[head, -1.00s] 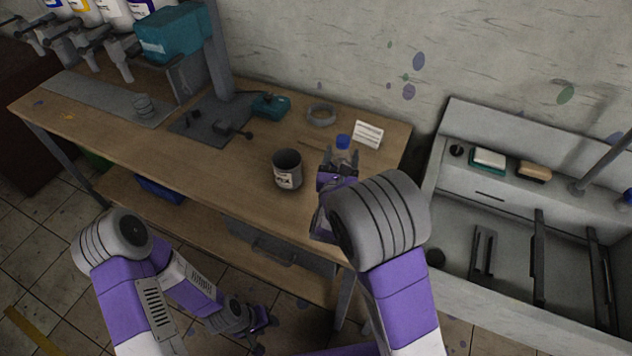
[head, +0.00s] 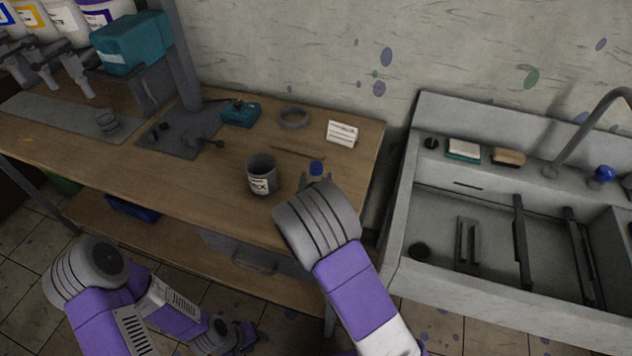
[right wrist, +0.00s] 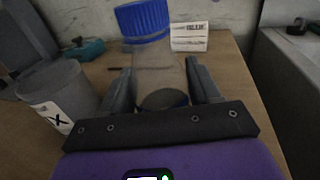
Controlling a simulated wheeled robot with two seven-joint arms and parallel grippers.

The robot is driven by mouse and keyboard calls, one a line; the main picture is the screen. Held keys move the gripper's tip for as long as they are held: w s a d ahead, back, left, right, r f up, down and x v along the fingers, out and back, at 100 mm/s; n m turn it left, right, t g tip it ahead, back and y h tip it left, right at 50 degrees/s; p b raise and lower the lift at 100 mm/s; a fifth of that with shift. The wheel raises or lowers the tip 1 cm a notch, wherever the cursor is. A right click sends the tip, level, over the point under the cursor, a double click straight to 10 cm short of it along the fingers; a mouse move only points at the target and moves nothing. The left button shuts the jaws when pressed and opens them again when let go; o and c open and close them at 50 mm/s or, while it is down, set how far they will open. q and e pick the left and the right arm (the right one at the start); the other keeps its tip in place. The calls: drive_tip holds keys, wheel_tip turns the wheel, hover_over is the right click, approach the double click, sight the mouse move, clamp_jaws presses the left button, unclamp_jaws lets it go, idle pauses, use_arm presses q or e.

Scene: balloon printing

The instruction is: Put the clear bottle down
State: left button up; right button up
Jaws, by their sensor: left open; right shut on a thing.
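The clear bottle (right wrist: 157,70) with a blue cap (right wrist: 142,20) stands between the fingers of my right gripper (right wrist: 160,88) in the right wrist view, tilted slightly in that picture. The right gripper is shut on it. In the head view the blue cap (head: 316,168) shows just above my right wrist, which hides most of the bottle and gripper. I cannot tell whether the bottle's base touches the table (head: 215,165). My left gripper (head: 246,337) is open and empty, low in front of the table.
A grey mix cup (head: 262,176) stands just left of the bottle; it is also in the right wrist view (right wrist: 57,95). A white card (head: 342,134), a grey ring (head: 293,117) and a thin stick (head: 297,151) lie behind. A sink (head: 440,215) is to the right.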

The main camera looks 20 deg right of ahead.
drive_tip(key=shift+f, duration=0.1)
drive_tip(key=o, duration=1.1)
drive_tip(key=shift+f, duration=0.1)
drive_tip(key=shift+o, duration=0.2)
drive_tip(key=shift+r, duration=0.2)
drive_tip(key=p+v, duration=0.1)
drive_tip(key=v, duration=1.1)
